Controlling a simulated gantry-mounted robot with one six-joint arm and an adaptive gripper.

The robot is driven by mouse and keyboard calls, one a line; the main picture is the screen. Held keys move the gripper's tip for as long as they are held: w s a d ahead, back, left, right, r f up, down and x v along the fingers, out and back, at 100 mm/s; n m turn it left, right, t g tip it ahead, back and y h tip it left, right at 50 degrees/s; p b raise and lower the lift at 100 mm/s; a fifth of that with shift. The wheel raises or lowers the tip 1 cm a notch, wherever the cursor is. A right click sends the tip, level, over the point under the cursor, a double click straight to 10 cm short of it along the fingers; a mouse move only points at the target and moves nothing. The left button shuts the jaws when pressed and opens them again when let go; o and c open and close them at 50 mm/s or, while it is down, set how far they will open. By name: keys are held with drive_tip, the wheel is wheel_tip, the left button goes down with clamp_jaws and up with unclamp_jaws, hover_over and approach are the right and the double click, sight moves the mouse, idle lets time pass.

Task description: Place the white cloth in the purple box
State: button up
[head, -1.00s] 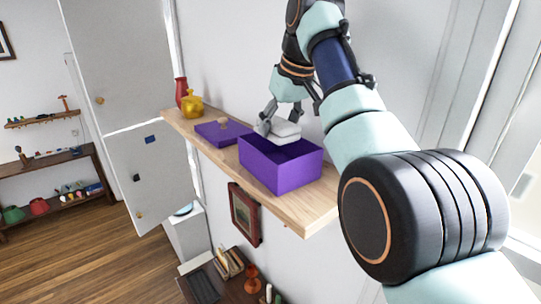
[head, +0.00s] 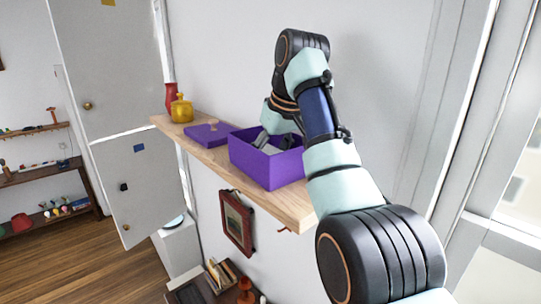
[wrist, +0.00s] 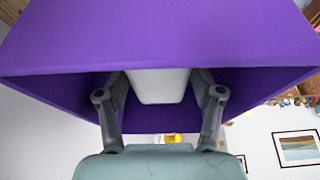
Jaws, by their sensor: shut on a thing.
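The purple box (head: 268,170) stands open on the wooden shelf. My gripper (head: 262,142) reaches down through its open top, with its fingers partly hidden behind the front wall. The white cloth (wrist: 160,85) is a pale folded block between the two fingers in the wrist view, and my gripper is shut on it. In the wrist view the purple box (wrist: 160,35) surrounds the cloth and fingertips. In the head view only a little of the cloth shows above the rim. I cannot tell whether the cloth touches the box floor.
A yellow pot (head: 181,109) and a red vase (head: 170,97) stand at the far left end. The wall is close behind the shelf.

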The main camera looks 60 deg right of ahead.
drive_tip(key=shift+f, duration=0.15)
drive_tip(key=o, duration=0.8)
drive_tip(key=p+v, duration=0.1)
drive_tip(key=v, duration=1.1)
drive_tip(key=shift+p, duration=0.35)
